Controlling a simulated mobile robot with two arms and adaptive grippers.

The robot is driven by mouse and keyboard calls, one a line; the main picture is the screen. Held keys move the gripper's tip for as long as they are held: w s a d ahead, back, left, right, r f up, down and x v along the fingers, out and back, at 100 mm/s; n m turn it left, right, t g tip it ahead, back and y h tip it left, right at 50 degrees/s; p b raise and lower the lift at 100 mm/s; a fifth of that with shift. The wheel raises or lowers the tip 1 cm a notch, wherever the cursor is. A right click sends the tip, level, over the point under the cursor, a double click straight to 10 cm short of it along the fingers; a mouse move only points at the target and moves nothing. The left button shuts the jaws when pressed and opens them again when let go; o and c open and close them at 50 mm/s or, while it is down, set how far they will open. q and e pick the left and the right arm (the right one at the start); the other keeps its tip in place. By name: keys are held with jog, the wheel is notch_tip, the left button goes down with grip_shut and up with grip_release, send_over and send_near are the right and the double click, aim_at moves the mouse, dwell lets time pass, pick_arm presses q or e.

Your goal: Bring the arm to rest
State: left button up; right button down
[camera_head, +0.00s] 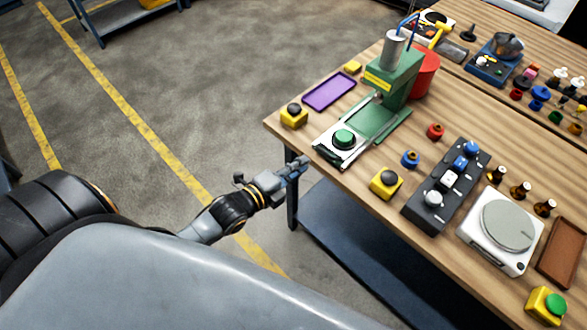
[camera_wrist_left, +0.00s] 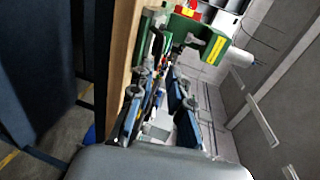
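My left gripper (camera_head: 298,166) reaches in from the left, beside the near-left edge of the wooden table (camera_head: 300,135), apart from the objects on it. In the left wrist view its two blue-padded fingers (camera_wrist_left: 160,98) stand apart, with nothing clearly held between them. My right gripper is in neither view.
A green press (camera_head: 392,82) stands near the table's left corner, and it also shows in the left wrist view (camera_wrist_left: 205,45). Yellow button boxes (camera_head: 386,183), a black control panel (camera_head: 447,187) and a white scale (camera_head: 500,231) lie rightward. The floor (camera_head: 180,100) left of the table is open.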

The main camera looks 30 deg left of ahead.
pick_arm(q)
jog(key=shift+v, duration=1)
jog(key=s+a+f+n+g+y+b, duration=0.1)
jog(key=s+a+f+n+g, duration=0.2)
jog(key=f, duration=0.7)
jog(key=s+f+n+g+y+b, duration=0.1)
jog(key=s+f+n, duration=0.3)
jog(key=f, duration=0.7)
jog(key=s+a+f+n+g+y+b, duration=0.1)
jog(key=s+a+f+n+g, duration=0.2)
jog(key=f, duration=0.7)
jog(key=s+d+f+n+g+b, duration=0.1)
jog(key=s+d+f+n+g, duration=0.1)
jog(key=s+f, duration=0.7)
jog(key=s+d+f+n+g+y+b, duration=0.1)
jog(key=s+f+n+g, duration=0.4)
jog(key=s, duration=1.2)
notch_tip(320, 180, down, 4)
jog(key=shift+d+n, duration=0.7)
jog(key=shift+n, duration=0.3)
